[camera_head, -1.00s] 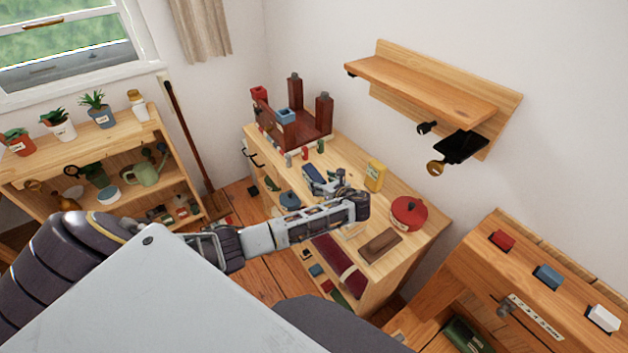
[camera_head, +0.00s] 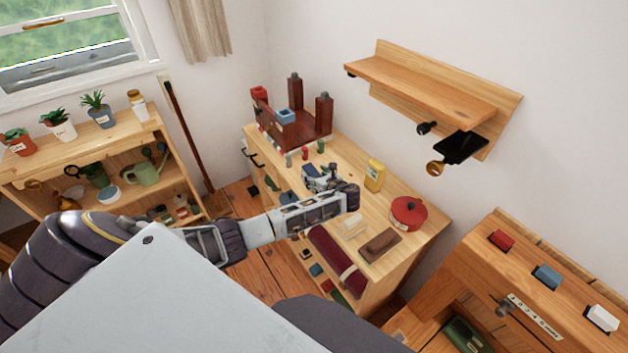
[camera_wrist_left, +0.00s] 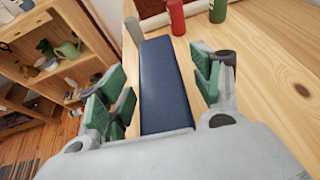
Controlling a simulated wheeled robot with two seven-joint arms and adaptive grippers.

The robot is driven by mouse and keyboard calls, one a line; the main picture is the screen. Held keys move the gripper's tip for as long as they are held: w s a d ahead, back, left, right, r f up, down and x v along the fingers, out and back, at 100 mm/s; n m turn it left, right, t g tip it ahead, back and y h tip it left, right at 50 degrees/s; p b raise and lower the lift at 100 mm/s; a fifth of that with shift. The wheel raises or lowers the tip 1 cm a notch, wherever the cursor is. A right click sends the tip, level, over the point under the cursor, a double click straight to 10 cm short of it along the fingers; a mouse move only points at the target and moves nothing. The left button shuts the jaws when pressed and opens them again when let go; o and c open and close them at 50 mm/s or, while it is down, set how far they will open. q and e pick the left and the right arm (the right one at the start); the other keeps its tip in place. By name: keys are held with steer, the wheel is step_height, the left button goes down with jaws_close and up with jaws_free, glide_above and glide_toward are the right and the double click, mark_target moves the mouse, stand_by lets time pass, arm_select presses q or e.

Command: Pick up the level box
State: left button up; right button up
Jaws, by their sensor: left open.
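A long dark-blue box (camera_wrist_left: 163,85), which I take to be the level box, lies on the wooden bench top. In the head view its far end (camera_head: 308,170) shows beyond my left gripper (camera_head: 320,180), which hides the rest. In the left wrist view my left gripper (camera_wrist_left: 160,92) is open, with green-padded fingers on either side of the box. The box runs lengthwise between them, with a gap at least on the right. I cannot tell whether the left pads touch it. My right gripper is not in view.
Small cylinders in grey, red (camera_wrist_left: 176,17) and green (camera_wrist_left: 218,11) stand just past the box. A dark-red wooden stand (camera_head: 300,130) is behind.

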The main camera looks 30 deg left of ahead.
mark_target(316, 175)
arm_select(q)
steer(key=c, duration=1.2)
steer(key=shift+c, duration=0.2)
steer(key=shift+r, duration=0.15)
steer(key=shift+r, duration=4.9)
